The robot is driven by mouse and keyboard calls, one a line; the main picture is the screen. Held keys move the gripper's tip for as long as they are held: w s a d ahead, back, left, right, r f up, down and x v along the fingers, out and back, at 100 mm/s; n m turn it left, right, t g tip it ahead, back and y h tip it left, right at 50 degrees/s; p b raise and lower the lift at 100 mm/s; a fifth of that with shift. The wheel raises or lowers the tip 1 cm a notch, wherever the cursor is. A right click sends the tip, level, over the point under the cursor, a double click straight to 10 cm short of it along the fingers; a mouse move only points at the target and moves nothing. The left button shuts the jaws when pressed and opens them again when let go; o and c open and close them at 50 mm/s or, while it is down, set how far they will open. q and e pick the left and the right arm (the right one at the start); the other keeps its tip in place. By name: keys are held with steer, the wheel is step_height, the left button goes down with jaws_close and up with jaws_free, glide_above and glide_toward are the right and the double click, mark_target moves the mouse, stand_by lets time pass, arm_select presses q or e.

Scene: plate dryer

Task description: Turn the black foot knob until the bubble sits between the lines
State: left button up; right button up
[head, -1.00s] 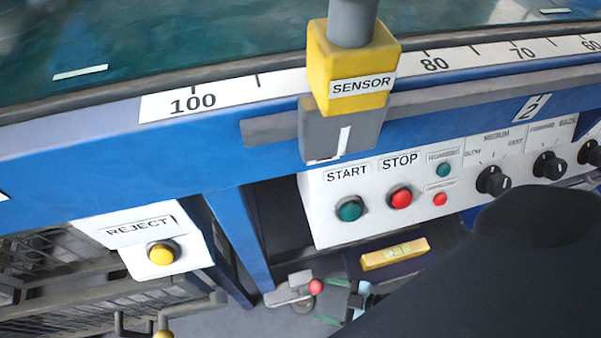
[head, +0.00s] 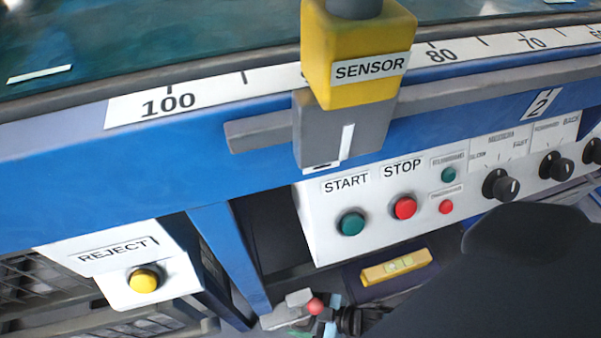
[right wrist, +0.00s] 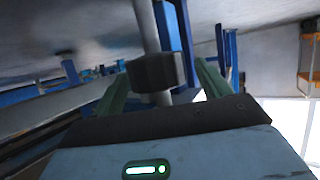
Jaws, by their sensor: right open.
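The black foot knob (right wrist: 156,72) shows in the right wrist view on a grey upright rod. My right gripper (right wrist: 160,88) is open, with one green finger on each side of the knob and gaps still visible. In the head view my right gripper (head: 318,318) is small and partly cut off at the bottom, beside a red ball on a grey lever; I cannot make out the knob there. The yellow spirit level (head: 415,260) lies on a dark ledge below the control panel. Its greenish vial shows, but I cannot tell where the bubble sits between the lines. My left gripper is out of view.
The white control panel (head: 330,245) with START and STOP buttons is above the level. A blue frame leg (head: 228,255) and the lever's red ball (head: 316,306) are close to the right gripper. My dark arm covers the lower right.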

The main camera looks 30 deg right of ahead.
steer(key=shift+w, duration=0.1)
steer(key=c, duration=1)
steer(key=shift+w+n, duration=0.1)
steer(key=shift+n, duration=0.2)
steer(key=shift+n+g+y+b, duration=0.3)
steer(key=shift+n+g+y, duration=0.3)
steer(key=shift+g+y, duration=0.1)
steer(key=shift+n+g+y, duration=0.4)
steer(key=shift+n+g, duration=0.2)
steer(key=o, duration=1)
